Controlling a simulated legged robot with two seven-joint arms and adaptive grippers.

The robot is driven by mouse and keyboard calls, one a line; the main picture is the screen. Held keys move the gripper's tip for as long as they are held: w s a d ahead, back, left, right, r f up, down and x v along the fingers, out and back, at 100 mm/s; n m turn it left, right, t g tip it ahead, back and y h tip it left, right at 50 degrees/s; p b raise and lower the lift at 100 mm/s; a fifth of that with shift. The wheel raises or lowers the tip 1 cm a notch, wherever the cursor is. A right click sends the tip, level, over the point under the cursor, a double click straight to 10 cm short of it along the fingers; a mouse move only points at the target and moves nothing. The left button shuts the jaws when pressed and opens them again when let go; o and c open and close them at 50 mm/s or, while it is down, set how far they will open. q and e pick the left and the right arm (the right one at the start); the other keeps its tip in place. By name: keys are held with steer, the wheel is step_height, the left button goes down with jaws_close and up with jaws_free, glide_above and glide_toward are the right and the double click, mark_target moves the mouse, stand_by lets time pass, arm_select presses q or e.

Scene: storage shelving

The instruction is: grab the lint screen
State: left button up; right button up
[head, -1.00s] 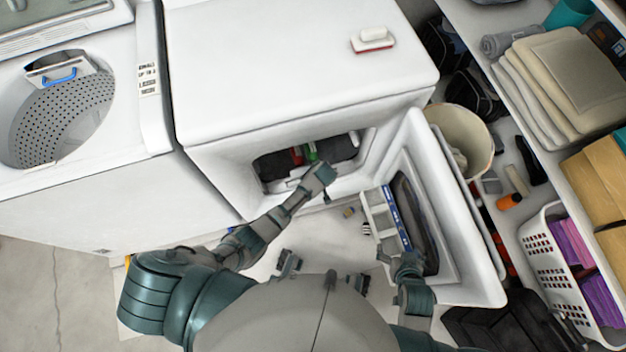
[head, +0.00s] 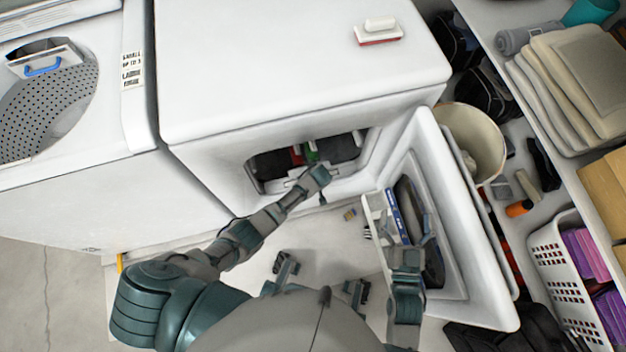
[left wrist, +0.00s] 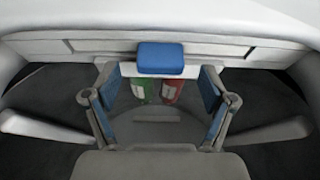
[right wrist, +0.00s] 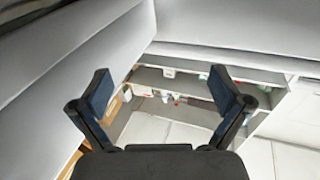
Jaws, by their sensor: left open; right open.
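The lint screen (left wrist: 160,58), a pale strip with a blue grip, sits in the rim of the dryer opening in the left wrist view. My left gripper (left wrist: 158,88) is open, its blue-padded fingers on either side below the grip, with nothing between them that I can tell is held. In the head view my left gripper (head: 318,176) reaches into the dryer opening and hides the screen there. My right gripper (head: 407,240) is open and empty beside the open dryer door; the right wrist view shows its fingers (right wrist: 160,95) spread.
The dryer door (head: 462,230) stands open to the right. Inside the dryer are dark, red and green things (head: 310,152). A washer (head: 60,130) with a blue-handled piece (head: 42,68) stands left. Shelving with a white basket (head: 560,280) is at right. A brush (head: 378,32) lies on top.

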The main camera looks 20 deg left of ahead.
arm_select(q)
steer(key=shift+b+x, duration=0.35)
steer(key=shift+x, duration=0.6)
arm_select(e)
steer(key=shift+s+a+r+t+y, duration=0.1)
steer(key=shift+s+r+t+y, duration=0.05)
steer(key=shift+r+t, duration=0.55)
steer(key=shift+s+a+r+t+y, duration=0.1)
steer(key=shift+r+t+y, duration=0.05)
steer(key=shift+r+t, duration=0.55)
arm_select(q)
jaws_close()
arm_select(e)
steer(key=shift+w, duration=0.1)
